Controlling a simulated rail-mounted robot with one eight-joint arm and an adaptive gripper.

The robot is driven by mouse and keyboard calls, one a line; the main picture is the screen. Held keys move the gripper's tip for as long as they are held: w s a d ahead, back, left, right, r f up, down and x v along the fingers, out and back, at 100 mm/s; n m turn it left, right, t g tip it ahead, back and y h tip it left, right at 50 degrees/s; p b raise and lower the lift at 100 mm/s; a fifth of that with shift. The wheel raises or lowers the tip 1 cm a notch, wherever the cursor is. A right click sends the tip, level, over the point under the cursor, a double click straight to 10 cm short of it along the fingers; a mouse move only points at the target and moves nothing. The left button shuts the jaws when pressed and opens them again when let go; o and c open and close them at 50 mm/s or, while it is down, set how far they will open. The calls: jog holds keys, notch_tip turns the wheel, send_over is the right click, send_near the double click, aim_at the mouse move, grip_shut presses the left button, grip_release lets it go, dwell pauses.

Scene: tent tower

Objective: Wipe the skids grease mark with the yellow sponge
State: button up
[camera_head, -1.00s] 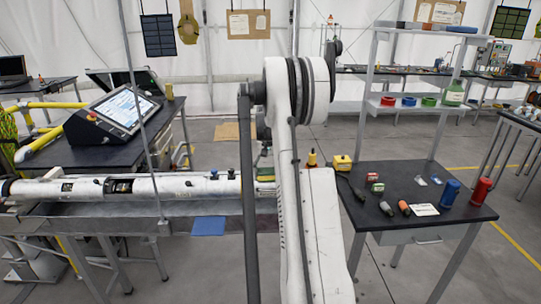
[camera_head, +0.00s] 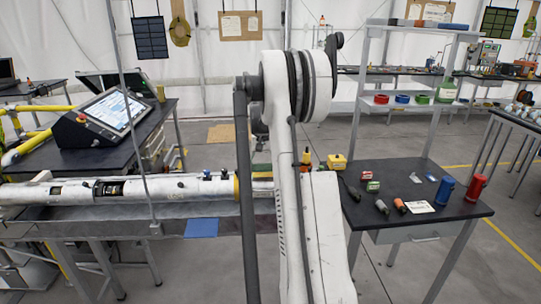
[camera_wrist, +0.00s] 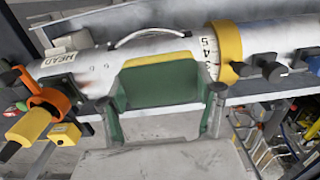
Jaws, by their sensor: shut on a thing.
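In the wrist view, my gripper (camera_wrist: 165,112) is shut on a block with a green face and a thin pale yellowish far edge, which I take to be the sponge (camera_wrist: 155,86). It is held close in front of a long white tube (camera_wrist: 170,54). Whether it touches the tube I cannot tell. The tube carries a yellow collar (camera_wrist: 229,48), a curved handle and dark fittings. I cannot pick out the grease mark. In the head view, the tube (camera_head: 160,189) lies level at left, and my arm hides most of the gripper.
An orange and yellow clamp-like fitting (camera_wrist: 42,112) sits left of the gripper. A black table (camera_head: 425,212) at right holds a yellow box (camera_head: 337,161), a blue can (camera_head: 446,187), a red can (camera_head: 475,186) and small items. A tilted screen console (camera_head: 105,115) stands behind the tube.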

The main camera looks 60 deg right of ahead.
jog(key=shift+r+p, duration=1)
jog(key=shift+r, duration=2.05)
